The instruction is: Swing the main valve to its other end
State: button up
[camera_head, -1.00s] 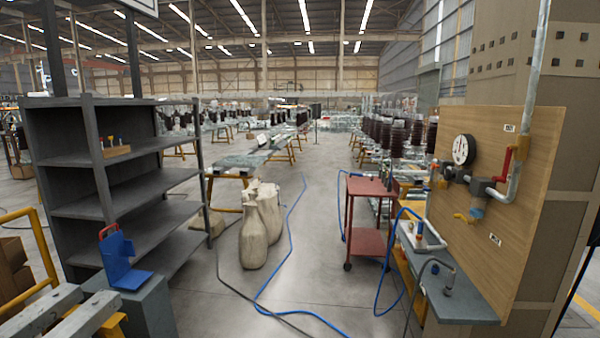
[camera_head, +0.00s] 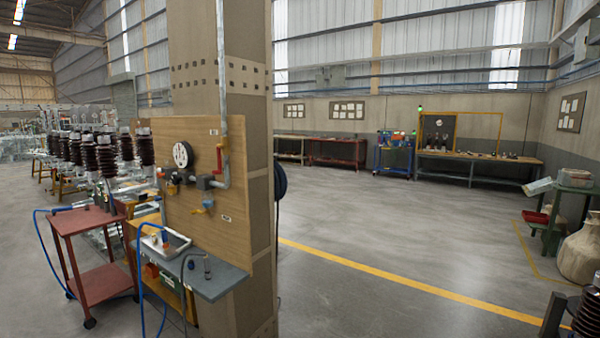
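A wooden board (camera_head: 235,240) on a pillar carries grey pipework with two valves, left of centre. One valve has a red lever (camera_head: 219,158) that stands roughly upright beside the vertical pipe (camera_head: 222,90). A smaller valve with a yellow handle (camera_head: 198,211) sits lower, by a blue fitting (camera_head: 208,203). A round white gauge (camera_head: 181,155) is at the left of the pipework. Small labels on the board are too small to read, so I cannot tell by text which valve is the main one. My gripper is not in view.
A grey bench shelf (camera_head: 215,284) juts out below the board, with hoses hanging from it. A red trolley (camera_head: 100,285) stands to its left. Open floor with a yellow line (camera_head: 400,284) lies to the right. A pale sack (camera_head: 581,252) is at the right edge.

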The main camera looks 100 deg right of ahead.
aim_at(219, 146)
jog(key=z, duration=1.95)
